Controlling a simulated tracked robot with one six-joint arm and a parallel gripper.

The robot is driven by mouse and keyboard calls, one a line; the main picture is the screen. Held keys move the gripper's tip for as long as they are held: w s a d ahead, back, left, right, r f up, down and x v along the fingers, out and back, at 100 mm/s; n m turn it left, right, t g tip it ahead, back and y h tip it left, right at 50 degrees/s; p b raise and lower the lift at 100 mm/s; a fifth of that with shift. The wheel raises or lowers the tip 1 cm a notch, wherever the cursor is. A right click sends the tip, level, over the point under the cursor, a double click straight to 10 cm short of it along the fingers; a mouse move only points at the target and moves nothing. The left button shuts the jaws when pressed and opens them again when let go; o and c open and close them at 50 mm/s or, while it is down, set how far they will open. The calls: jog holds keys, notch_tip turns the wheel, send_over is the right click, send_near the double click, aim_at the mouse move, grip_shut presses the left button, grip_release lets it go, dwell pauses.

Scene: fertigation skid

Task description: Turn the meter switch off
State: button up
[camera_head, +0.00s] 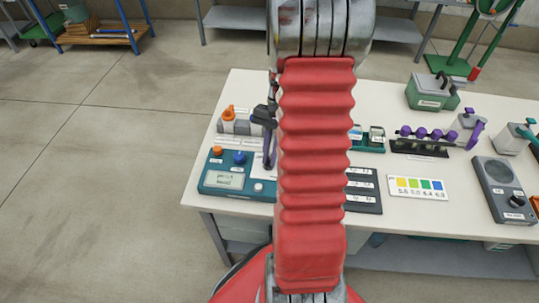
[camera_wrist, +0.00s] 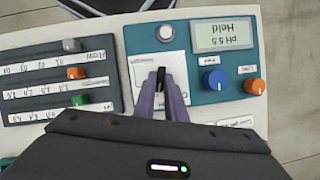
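The meter is a teal box (camera_head: 225,180) at the table's left front corner. In the wrist view its display (camera_wrist: 223,36) reads "pH 5.5 Held", upside down. A blue knob (camera_wrist: 215,80), an orange knob (camera_wrist: 254,85) and a round white button (camera_wrist: 165,32) sit on its face. My gripper (camera_wrist: 161,80) has two purple fingers pointing at a white panel on the meter. A small black upright piece (camera_wrist: 161,77), perhaps the switch lever, shows between the fingertips. I cannot tell whether the fingers touch it. In the head view my gripper (camera_head: 269,160) is partly behind my red arm.
A dark panel with several labelled rows and knobs (camera_wrist: 60,85) lies left of the meter in the wrist view. Bottles with an orange cap (camera_head: 229,115) stand behind the meter. A colour chart (camera_head: 418,187) and a grey dial box (camera_head: 503,190) are farther right.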

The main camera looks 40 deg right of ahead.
grip_shut()
